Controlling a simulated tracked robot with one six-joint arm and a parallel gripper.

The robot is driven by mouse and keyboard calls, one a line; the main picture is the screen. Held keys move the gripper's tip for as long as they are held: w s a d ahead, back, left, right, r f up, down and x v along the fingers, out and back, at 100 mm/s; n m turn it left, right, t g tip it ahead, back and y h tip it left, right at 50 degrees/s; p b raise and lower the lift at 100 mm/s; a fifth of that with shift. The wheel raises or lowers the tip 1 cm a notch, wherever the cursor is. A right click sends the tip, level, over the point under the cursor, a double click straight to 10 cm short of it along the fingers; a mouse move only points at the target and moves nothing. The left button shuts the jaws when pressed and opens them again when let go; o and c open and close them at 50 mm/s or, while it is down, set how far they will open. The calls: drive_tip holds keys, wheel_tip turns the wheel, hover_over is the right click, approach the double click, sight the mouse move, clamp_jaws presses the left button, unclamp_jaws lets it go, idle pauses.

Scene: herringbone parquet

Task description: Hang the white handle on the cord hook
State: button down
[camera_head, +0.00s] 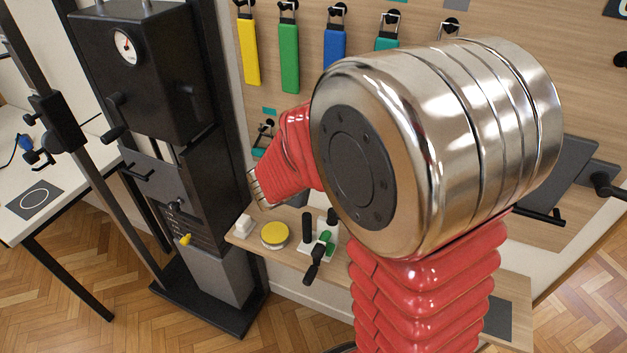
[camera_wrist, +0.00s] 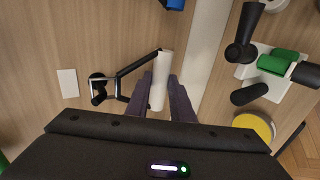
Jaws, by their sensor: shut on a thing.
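The white handle (camera_wrist: 160,80) is between the two dark fingers of my gripper (camera_wrist: 165,92) in the wrist view. My gripper is shut on it. A dark wire loop runs left from the handle to a round black hook (camera_wrist: 98,88) on the wooden panel. The loop's end overlaps the hook in the picture; I cannot tell whether it rests on it. A white label (camera_wrist: 68,83) is left of the hook. In the head view my arm hides the handle.
Yellow (camera_head: 251,52), green (camera_head: 289,58), blue (camera_head: 335,52) and teal handles (camera_head: 386,45) hang along the panel's top. A shelf below holds a yellow disc (camera_head: 275,235) and a green-and-black object (camera_head: 322,245). A black machine (camera_head: 140,75) stands left.

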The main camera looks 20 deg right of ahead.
drive_tip(key=shift+f, duration=0.15)
idle(0.6)
drive_tip(key=c, duration=1.5)
unclamp_jaws()
drive_tip(key=shift+o, duration=0.2)
drive_tip(key=v, duration=1.3)
drive_tip(key=shift+s+a, duration=0.25)
